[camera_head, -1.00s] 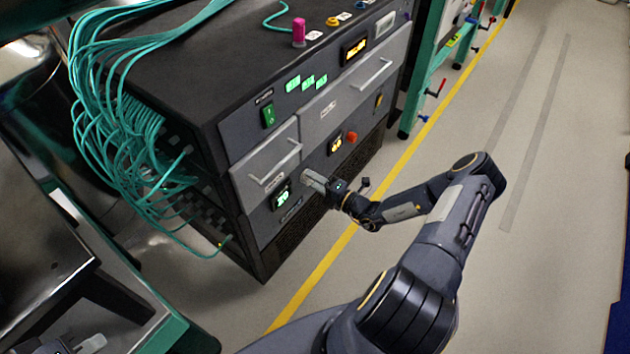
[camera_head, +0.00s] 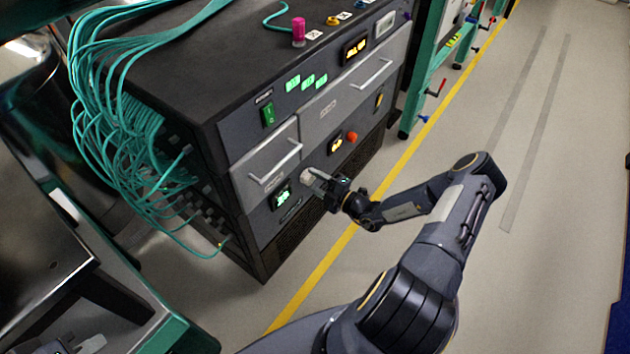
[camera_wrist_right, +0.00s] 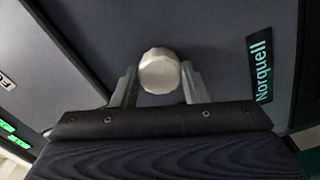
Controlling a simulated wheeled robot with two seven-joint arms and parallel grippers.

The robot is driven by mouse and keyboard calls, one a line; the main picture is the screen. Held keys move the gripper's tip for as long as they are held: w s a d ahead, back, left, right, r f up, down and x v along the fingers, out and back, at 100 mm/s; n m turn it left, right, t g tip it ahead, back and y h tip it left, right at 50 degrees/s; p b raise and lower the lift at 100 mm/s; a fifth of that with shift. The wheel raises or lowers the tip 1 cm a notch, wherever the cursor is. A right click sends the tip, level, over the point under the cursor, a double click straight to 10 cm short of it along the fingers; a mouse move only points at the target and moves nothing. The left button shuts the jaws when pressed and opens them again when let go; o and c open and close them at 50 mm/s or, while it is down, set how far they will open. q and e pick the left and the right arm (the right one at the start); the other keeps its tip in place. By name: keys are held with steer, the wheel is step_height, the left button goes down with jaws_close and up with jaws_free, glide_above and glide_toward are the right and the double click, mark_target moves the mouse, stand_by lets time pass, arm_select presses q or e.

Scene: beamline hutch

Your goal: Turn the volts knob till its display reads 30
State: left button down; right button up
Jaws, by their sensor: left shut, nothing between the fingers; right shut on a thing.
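The knob is pale and faceted; it stands out from the grey cabinet front in the head view (camera_head: 307,176) and fills the middle between my fingers in the right wrist view (camera_wrist_right: 158,72). My right gripper (camera_head: 316,181) is shut on the knob, one finger on each side. The green-digit display (camera_head: 282,197) sits just left of the knob; its number is too small to read surely now. My left gripper (camera_head: 88,346) is shut and empty at the bottom left corner, partly cut off by the frame.
A second, amber display (camera_head: 336,145) with a red-orange knob (camera_head: 352,136) is to the upper right on the cabinet. Drawer handles (camera_head: 279,162) project above. Teal cables (camera_head: 110,120) hang on the left. Floor to the right is clear.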

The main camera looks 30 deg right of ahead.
steer(key=shift+f, duration=0.1)
steer(key=o, duration=1)
steer(key=shift+c, duration=0.2)
steer(key=v, duration=0.8)
steer(key=shift+p, duration=0.45)
steer(key=shift+w, duration=0.1)
